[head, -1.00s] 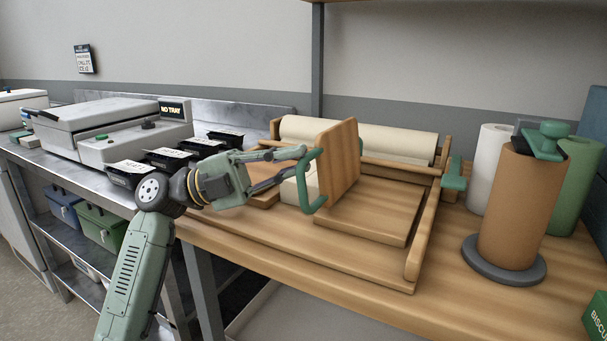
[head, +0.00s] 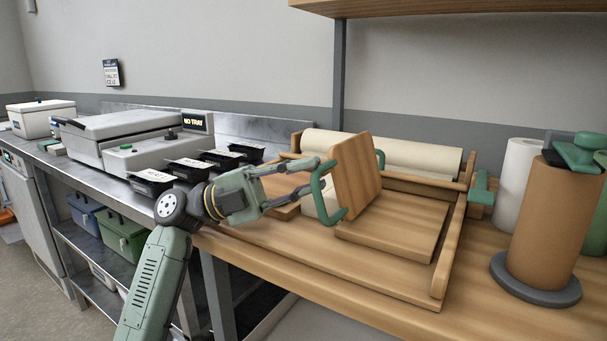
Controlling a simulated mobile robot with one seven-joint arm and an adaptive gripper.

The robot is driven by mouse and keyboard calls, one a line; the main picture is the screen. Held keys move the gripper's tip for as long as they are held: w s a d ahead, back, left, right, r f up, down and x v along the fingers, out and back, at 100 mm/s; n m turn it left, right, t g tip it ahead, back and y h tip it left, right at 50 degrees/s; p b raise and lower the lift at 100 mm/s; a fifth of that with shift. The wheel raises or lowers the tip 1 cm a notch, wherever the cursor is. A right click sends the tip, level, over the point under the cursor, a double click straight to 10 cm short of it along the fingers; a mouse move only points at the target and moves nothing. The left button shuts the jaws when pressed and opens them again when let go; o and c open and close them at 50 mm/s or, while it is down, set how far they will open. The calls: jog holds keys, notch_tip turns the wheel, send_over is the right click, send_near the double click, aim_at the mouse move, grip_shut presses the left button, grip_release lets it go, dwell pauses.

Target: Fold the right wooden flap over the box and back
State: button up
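A cream box (head: 309,204) is just left of the flap, mostly hidden by the handle and my gripper. My gripper (head: 318,178) is left of the flap, at the handle, with its two fingers spread apart. I cannot tell whether they touch the handle. Nothing is held between them.
A flat wooden board (head: 395,228) lies right of the flap, and a wooden side rail (head: 449,245) beyond it. A cream paper roll (head: 400,154) lies behind. A brown roll (head: 543,225) stands at right. Black trays (head: 187,168) and a grey sealing machine (head: 130,140) are at left.

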jog(key=o, duration=0.3)
jog(key=w+a+f, duration=0.1)
jog(key=w+a, duration=0.2)
jog(key=a, duration=1.1)
jog(key=shift+a, duration=0.25)
dwell(0.7)
